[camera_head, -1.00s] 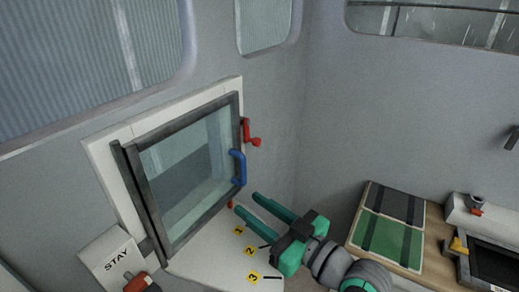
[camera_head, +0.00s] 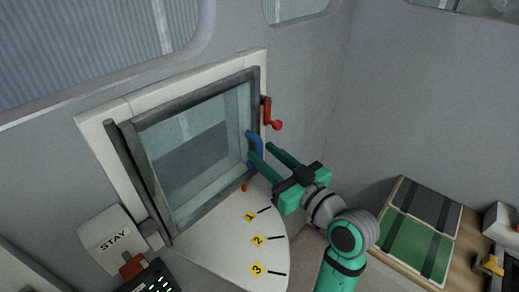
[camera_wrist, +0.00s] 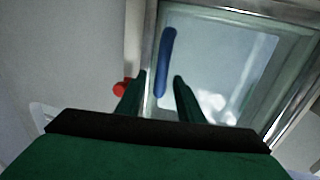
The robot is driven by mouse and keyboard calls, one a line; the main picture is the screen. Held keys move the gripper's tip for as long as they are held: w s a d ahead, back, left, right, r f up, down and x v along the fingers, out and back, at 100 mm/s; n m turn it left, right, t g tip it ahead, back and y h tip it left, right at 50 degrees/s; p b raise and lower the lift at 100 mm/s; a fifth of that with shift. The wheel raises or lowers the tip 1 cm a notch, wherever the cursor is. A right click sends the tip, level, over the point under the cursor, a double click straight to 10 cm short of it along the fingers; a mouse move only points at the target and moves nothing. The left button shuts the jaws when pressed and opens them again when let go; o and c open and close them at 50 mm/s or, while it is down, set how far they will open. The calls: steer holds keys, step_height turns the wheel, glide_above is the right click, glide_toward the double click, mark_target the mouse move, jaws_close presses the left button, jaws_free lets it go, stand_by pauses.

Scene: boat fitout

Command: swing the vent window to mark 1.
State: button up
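The vent window (camera_head: 190,150) is a dark-framed glass pane in a white surround on the wall. It looks shut or nearly shut in its frame. Its blue handle (camera_head: 256,147) stands on the right side of the frame and also shows in the wrist view (camera_wrist: 167,62). My gripper (camera_head: 262,154) is open, its two green fingers pointing at the handle. In the wrist view the handle lies ahead between the fingertips, and I see no grip on it. Mark 1 (camera_head: 249,216) is a yellow tag with a black line on the white quarter plate (camera_head: 215,250) below the window.
Mark 2 (camera_head: 258,240) and mark 3 (camera_head: 257,269) follow on the plate. A red crank latch (camera_head: 270,114) sits right of the frame, close to my fingers. A STAY box (camera_head: 112,240) with a red part stands lower left. A bench with a green mat (camera_head: 414,243) is at the right.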

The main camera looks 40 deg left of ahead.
steer(key=shift+x, duration=1.4)
